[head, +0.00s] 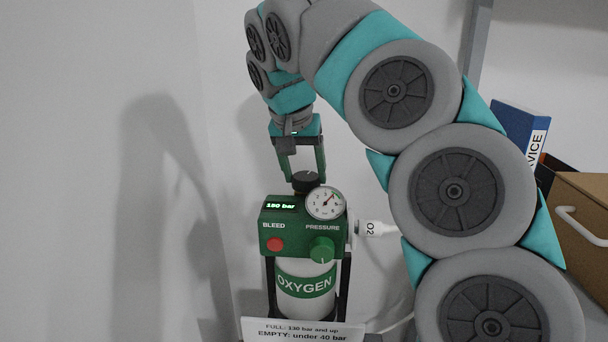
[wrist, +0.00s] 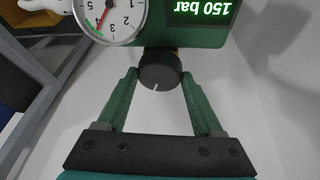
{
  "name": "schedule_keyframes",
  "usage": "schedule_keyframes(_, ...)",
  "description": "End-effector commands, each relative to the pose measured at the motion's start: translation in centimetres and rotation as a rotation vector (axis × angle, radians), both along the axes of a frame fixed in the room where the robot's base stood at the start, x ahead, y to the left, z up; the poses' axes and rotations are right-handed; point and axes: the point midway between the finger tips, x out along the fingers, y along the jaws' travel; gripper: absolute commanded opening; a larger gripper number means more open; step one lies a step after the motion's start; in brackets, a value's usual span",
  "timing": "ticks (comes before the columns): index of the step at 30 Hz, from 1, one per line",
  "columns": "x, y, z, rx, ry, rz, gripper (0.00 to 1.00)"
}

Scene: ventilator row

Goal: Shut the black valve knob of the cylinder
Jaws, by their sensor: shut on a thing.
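The black valve knob (head: 306,180) sits on top of the green regulator block (head: 285,243), above the white oxygen cylinder (head: 304,300) with its green label. My gripper (head: 307,177) comes down from above, with one finger on each side of the knob, shut on it. In the wrist view the knob (wrist: 159,72) lies between the tips of my gripper (wrist: 160,76), and a white mark shows on its face. The lit display (head: 281,206) reads 150 bar. The round pressure gauge (head: 325,203) is right of the knob.
The block carries a red BLEED button (head: 275,244) and a green PRESSURE knob (head: 321,249). A white O2 connector (head: 375,229) sticks out right. A sign (head: 300,330) stands in front. A blue binder (head: 518,130) and cardboard box (head: 580,215) are at the right. Left is bare wall.

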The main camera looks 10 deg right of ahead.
Motion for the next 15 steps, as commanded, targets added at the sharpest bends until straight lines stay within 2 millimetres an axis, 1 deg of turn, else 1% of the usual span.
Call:
schedule_keyframes(1, -0.03, -0.28, -0.19, -0.003, 0.0, 0.012, 0.12)
schedule_keyframes(5, -0.06, -0.29, 0.01, -0.005, 0.001, 0.083, 0.12)
schedule_keyframes(15, -0.12, -0.27, 0.03, 0.0, 0.0, 0.32, 0.12)
